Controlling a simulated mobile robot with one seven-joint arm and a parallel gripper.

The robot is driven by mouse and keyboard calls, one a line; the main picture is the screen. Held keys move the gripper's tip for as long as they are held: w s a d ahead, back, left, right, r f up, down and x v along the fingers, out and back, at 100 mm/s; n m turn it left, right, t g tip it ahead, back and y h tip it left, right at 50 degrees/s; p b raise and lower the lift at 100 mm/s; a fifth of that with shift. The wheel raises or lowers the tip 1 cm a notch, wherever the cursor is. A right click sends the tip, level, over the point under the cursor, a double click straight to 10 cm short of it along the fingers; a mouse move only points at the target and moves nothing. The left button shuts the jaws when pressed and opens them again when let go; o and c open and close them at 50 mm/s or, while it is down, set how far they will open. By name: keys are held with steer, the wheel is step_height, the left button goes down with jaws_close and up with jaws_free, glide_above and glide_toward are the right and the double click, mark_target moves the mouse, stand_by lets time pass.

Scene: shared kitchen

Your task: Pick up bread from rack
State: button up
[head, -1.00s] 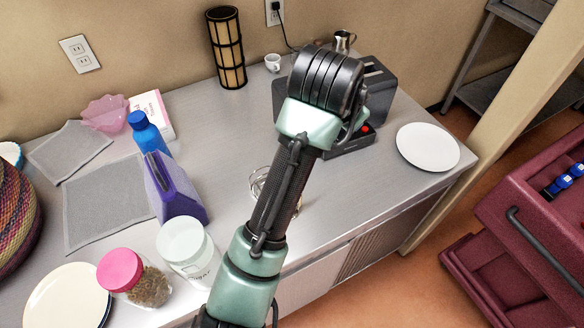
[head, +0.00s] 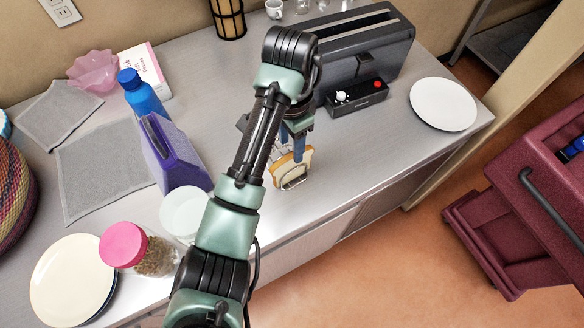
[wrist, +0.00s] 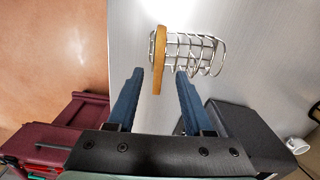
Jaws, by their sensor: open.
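A slice of bread (head: 291,169) with a brown crust stands upright in a small wire rack (head: 294,184) near the counter's front edge. In the wrist view the bread (wrist: 159,52) shows edge-on at one end of the rack (wrist: 206,54); the other slots I see there are empty. My gripper (wrist: 160,72) is open, with one blue finger on each side of the slice in the picture. The near part of the slice shows between the fingertips, and neither finger clearly touches it. In the head view my arm hides part of the rack and gripper.
A dark toaster (head: 352,48) with a control box (head: 357,97) stands behind the rack. A white plate (head: 443,104) lies to the right. A purple carton (head: 172,155), a blue bottle (head: 143,95) and jars (head: 136,249) stand to the left.

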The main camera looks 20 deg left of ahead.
mark_target(282, 167)
step_height(282, 167, down, 5)
steer(key=shift+d+f+p, duration=0.1)
steer(key=shift+p, duration=0.75)
steer(key=shift+c, duration=0.3)
jaws_close()
stand_by(0.4)
